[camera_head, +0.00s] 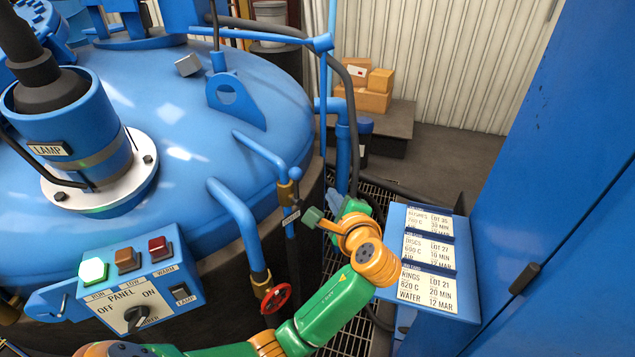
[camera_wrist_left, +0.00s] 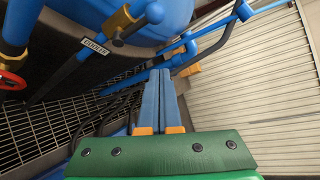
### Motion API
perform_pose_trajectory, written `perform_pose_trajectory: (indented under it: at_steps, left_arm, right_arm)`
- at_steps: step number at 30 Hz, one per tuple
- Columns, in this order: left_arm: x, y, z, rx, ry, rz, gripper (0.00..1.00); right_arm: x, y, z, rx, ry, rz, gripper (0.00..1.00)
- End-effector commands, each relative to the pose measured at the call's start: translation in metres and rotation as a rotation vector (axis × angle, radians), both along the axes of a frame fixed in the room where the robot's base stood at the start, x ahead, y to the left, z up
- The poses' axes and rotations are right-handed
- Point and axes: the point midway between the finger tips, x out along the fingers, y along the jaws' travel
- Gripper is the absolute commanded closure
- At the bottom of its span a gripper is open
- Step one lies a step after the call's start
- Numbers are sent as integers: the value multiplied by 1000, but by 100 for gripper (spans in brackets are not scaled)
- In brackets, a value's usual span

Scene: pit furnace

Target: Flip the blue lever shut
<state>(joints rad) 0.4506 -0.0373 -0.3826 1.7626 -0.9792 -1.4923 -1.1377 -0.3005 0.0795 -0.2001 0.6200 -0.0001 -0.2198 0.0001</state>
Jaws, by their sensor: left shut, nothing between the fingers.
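A blue handle with a ball end (camera_head: 295,173) stands at a brass valve on the blue pipe beside the furnace, by a small white label. In the left wrist view the blue ball (camera_wrist_left: 154,13) and the COOLER label (camera_wrist_left: 95,47) show at the upper left. My left gripper (camera_head: 342,203) is right of this valve, apart from it, partly hidden by my own wrist. In the left wrist view its two blue fingers (camera_wrist_left: 160,72) are together and empty, pointing towards blue rods beyond. Whether the fingertips touch these rods is unclear. My right gripper is not in view.
The blue furnace lid (camera_head: 190,110) fills the left. A control panel (camera_head: 140,290) and a red handwheel (camera_head: 276,297) are in front. A blue card board (camera_head: 440,305) stands right of my left arm, beside a large blue cabinet (camera_head: 560,200). Cardboard boxes (camera_head: 365,98) are behind.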

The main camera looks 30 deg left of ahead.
Motion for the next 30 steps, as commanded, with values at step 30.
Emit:
perform_pose_trajectory:
  at_steps: [30]
  left_arm:
    - [34,83,-9,-2,0,-1,100]
  right_arm:
    - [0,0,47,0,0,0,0]
